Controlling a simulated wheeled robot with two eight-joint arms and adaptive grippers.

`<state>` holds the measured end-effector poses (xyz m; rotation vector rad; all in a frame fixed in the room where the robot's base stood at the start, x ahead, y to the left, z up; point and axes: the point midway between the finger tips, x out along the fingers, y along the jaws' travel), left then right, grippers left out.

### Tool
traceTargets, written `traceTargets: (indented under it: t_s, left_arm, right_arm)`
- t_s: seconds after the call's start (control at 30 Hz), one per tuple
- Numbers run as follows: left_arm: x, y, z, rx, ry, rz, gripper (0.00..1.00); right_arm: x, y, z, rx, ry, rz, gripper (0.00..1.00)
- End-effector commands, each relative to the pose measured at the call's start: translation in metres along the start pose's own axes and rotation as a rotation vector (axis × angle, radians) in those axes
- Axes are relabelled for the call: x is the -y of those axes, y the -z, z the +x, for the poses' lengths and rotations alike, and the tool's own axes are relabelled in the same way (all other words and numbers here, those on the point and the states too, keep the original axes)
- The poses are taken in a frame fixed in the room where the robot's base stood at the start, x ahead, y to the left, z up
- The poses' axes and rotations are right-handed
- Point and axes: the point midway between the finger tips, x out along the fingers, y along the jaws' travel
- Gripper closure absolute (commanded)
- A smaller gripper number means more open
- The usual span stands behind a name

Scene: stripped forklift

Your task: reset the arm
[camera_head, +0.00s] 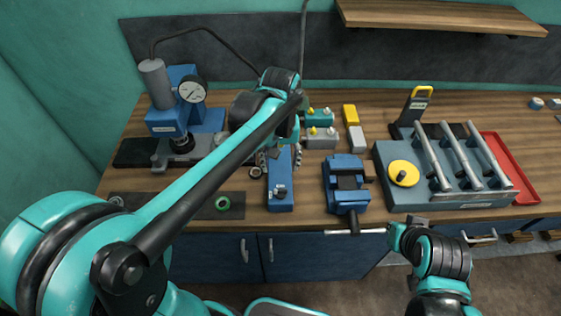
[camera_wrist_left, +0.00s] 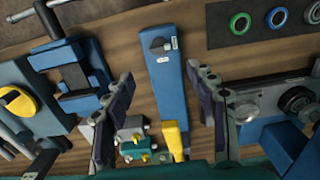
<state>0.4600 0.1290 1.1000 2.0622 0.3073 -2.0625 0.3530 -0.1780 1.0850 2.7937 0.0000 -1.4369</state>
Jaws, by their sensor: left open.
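My left arm reaches from the lower left across the workbench (camera_head: 235,195). My left gripper (camera_head: 280,158) is above the middle of the bench, pointing down and partly hidden by its own wrist. In the left wrist view its two fingers (camera_wrist_left: 165,110) are spread wide with nothing between them.
A blue press with a dial gauge (camera_head: 178,115) stands left. A blue vise (camera_head: 346,183) and a grey fixture box with a yellow knob (camera_head: 390,196) are right, beside a red tray (camera_head: 515,170). A wooden shelf (camera_head: 440,15) hangs above.

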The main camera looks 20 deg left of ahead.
Motion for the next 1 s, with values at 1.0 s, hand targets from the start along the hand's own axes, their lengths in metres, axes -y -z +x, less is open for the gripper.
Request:
traceTargets:
  t_s: [1.0]
  left_arm:
    - [0.073, -0.082, 0.050, -0.551, -0.097, 0.257, 0.43]
  right_arm:
    - [0.000, -0.023, 0.032, 0.000, 0.000, 0.000, 1.00]
